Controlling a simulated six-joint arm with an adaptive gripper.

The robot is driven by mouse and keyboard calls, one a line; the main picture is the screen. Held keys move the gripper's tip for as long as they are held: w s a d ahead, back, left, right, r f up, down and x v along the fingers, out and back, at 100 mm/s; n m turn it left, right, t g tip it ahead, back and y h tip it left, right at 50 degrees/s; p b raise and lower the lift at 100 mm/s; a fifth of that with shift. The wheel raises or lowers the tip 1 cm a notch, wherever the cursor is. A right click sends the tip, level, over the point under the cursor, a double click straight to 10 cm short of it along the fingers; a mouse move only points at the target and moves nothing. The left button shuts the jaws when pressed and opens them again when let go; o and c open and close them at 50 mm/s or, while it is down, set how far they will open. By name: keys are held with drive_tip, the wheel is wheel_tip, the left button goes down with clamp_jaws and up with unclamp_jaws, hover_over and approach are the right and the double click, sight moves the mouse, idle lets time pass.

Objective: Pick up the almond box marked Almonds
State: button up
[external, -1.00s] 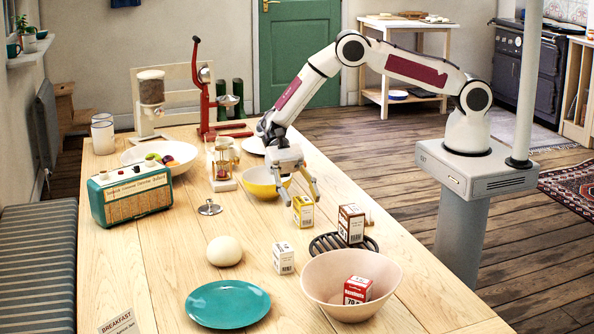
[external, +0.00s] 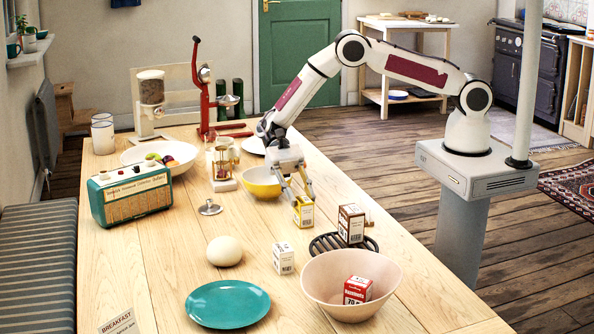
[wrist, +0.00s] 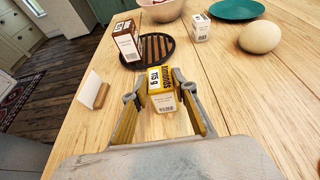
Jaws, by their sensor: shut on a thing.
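The almond box (external: 304,212) is a small yellow and white carton. In the wrist view, the yellow box (wrist: 161,88) shows dark lettering that reads Almonds and stands between my two fingers. My gripper (external: 300,201) is shut on it, with the fingertips at its sides. In the wrist view, my gripper (wrist: 159,84) reaches in from the bottom edge. The box appears to be at table height; I cannot tell whether it is clear of the wood.
A brown box (external: 351,224) stands on a dark round trivet (external: 325,243) close by. A white box (external: 283,258), a pink bowl (external: 318,287) holding a red box (external: 357,290), and a yellow bowl (external: 260,184) are near. A small card in a wooden holder (wrist: 92,90) stands left in the wrist view.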

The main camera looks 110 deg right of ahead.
wheel_tip(320, 180, up, 10)
idle(0.8)
idle(0.5)
